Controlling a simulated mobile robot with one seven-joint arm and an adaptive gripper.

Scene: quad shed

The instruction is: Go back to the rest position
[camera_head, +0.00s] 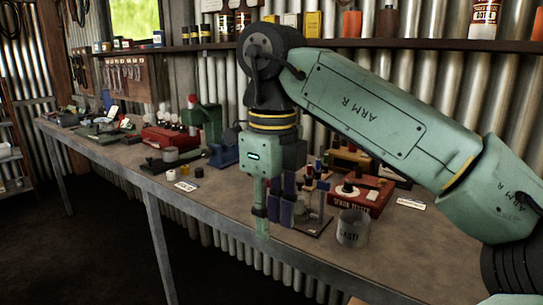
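My green arm reaches in from the right side of the head view and bends down at a dark joint. My gripper (262,228) points straight down at the bench (225,190), over its front edge. It is seen nearly side-on, so I cannot tell whether its fingers are apart or hold anything. Dark blue upright pieces (286,202) show right beside the gripper; I cannot tell whether they touch it.
A glass jar (353,230) and a red tester box (362,192) stand right of the gripper. A small stand (314,222) is close by. Left along the bench are a red case (170,138), a green machine (205,122) and several tools. A shelf (400,44) runs behind.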

